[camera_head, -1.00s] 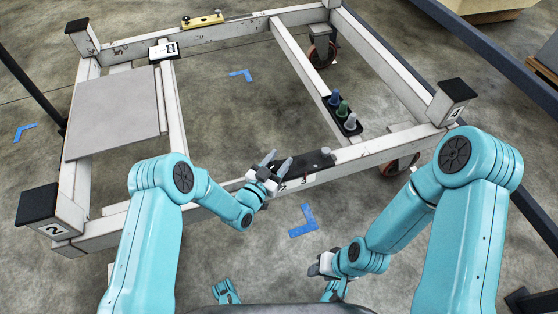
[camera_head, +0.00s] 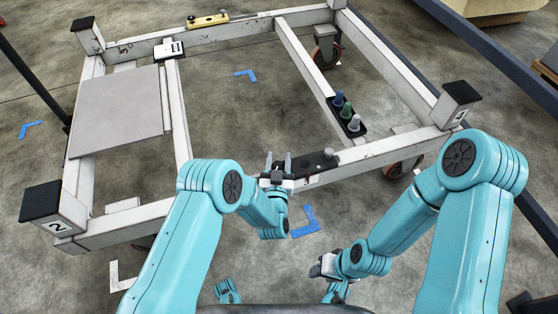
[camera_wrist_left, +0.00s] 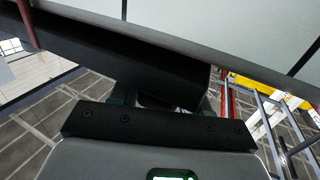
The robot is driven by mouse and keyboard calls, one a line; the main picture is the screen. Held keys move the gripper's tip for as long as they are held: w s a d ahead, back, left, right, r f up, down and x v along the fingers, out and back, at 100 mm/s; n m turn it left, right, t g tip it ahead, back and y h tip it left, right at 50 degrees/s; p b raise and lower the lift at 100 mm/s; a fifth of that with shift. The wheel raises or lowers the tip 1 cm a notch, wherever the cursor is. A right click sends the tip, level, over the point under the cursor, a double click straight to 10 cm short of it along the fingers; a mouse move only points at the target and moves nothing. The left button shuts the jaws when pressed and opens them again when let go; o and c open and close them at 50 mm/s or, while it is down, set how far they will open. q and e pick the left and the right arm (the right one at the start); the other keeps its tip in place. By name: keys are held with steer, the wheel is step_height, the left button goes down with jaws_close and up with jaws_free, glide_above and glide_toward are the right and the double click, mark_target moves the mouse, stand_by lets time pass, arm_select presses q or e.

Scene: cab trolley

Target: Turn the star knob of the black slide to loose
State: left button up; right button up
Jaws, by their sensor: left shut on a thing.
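The black slide (camera_head: 312,161) lies on the near rail of the white trolley frame, with a small grey round-topped knob (camera_head: 328,153) on it. My left gripper (camera_head: 278,160) is at the slide's left end, fingers pointing up in the picture. It is shut on a small dark part between the fingers, which I take for the star knob; its shape is mostly hidden. In the left wrist view a black block (camera_wrist_left: 150,70) reaches between the fingers, below a pale beam. My right gripper (camera_head: 325,266) is low in front of the frame, away from the slide; its jaws are unclear.
The white frame (camera_head: 235,33) has black-capped corner posts. A tray (camera_head: 345,118) with blue, green and grey pegs sits on the middle bar. A grey panel (camera_head: 118,112) lies at left, and a yellow level (camera_head: 207,20) is on the far rail. Blue marks are on the floor.

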stand_by(0.3)
arm_select(q)
steer(key=o, duration=1)
steer(key=shift+c, duration=0.2)
